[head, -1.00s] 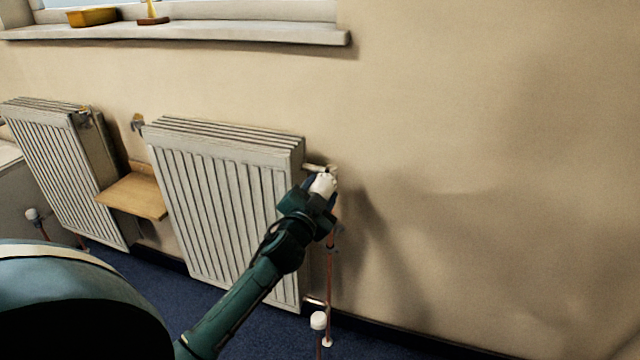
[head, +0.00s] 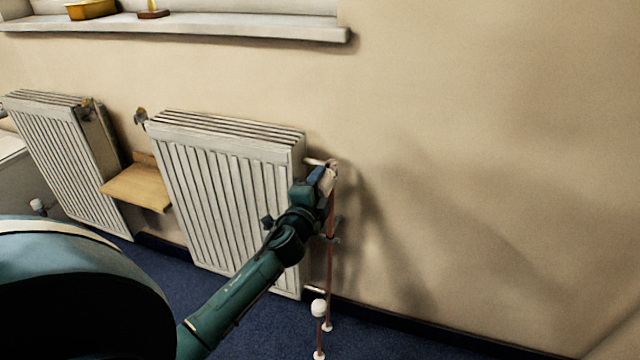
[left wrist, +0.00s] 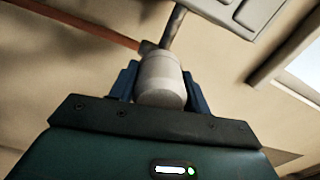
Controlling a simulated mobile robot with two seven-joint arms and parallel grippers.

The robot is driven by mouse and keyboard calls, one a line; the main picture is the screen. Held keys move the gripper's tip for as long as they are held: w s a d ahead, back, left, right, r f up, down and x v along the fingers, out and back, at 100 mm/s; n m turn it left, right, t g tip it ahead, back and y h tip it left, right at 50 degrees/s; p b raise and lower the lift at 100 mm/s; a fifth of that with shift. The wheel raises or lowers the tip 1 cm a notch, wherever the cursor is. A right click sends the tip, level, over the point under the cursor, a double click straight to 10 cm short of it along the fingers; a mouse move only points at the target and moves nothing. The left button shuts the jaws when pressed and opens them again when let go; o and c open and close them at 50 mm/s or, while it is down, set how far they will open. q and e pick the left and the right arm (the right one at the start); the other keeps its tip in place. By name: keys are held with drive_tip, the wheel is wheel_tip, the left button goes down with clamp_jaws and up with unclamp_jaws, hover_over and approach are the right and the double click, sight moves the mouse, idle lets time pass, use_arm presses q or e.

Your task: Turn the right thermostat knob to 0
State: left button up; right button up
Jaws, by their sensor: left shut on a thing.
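The right thermostat knob (left wrist: 160,80) is a white cylinder on a valve at the upper right corner of the right radiator (head: 225,205). In the left wrist view it stands between the two blue fingers of my left gripper (left wrist: 162,88). The left gripper (head: 325,180) is shut on the knob, one finger on each side. In the head view the gripper hides most of the knob. The knob's scale marks cannot be read in either view. My right gripper is not in view.
A copper pipe (head: 330,225) runs down from the valve. A second white knob (head: 319,308) stands low near the blue floor (head: 250,315). A wooden shelf (head: 137,188) sits between the right radiator and the left radiator (head: 62,150). The wall at right is bare.

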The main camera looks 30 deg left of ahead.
use_arm(q)
drive_tip(key=shift+m, duration=0.3)
drive_tip(key=o, duration=1)
drive_tip(key=shift+c, duration=0.2)
drive_tip(key=v, duration=1.3)
drive_tip(key=shift+s+f, duration=0.1)
drive_tip(key=shift+s, duration=0.05)
